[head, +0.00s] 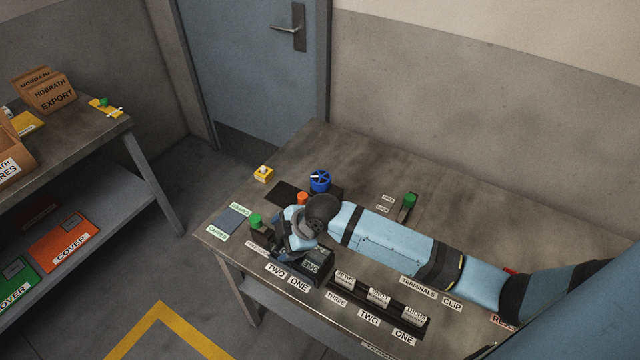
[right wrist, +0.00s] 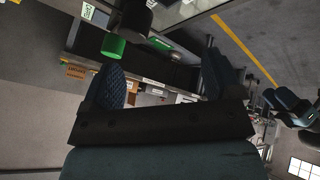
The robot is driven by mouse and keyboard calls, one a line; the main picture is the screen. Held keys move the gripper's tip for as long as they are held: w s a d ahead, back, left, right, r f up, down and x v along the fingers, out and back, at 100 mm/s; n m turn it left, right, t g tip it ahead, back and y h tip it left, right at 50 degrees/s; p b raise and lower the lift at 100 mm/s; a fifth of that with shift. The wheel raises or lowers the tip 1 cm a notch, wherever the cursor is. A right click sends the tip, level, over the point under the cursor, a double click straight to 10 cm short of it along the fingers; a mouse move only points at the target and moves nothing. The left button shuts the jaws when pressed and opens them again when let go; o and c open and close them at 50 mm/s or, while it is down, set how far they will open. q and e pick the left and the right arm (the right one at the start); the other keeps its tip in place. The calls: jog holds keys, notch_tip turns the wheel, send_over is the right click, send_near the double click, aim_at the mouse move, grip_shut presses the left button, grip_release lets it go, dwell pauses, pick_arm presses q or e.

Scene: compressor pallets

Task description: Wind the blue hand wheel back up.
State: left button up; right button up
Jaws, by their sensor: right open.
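The blue hand wheel (head: 320,181) stands on the far left part of the bench in the head view, with a small pale mark near its middle. My right arm reaches across the bench from the right. My right gripper (head: 287,243) is nearer the front edge than the wheel and apart from it. In the right wrist view my right gripper (right wrist: 163,78) has its two fingers spread with nothing held between them. I cannot make out the wheel in the right wrist view.
Close to my right gripper are a green knob (head: 256,220) and an orange knob (head: 302,197). A yellow box (head: 263,174) sits beyond. A green-topped lever (head: 409,201) stands behind my arm. Labelled blocks (head: 378,298) line the front. The bench's back right is clear.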

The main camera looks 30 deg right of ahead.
jog(key=w+d+r+n+g+h+b, duration=0.2)
jog(key=w+d+r+n+g+h, duration=0.1)
jog(key=w+d+r+n, duration=0.4)
jog(key=n+g+h+b, duration=0.2)
jog(key=n, duration=0.1)
send_near(321, 177)
notch_tip(321, 177, down, 11)
jog(key=shift+a+r+p, duration=0.15)
jog(key=shift+r+p, duration=0.05)
jog(key=shift+p, duration=0.35)
jog(key=c, duration=0.9)
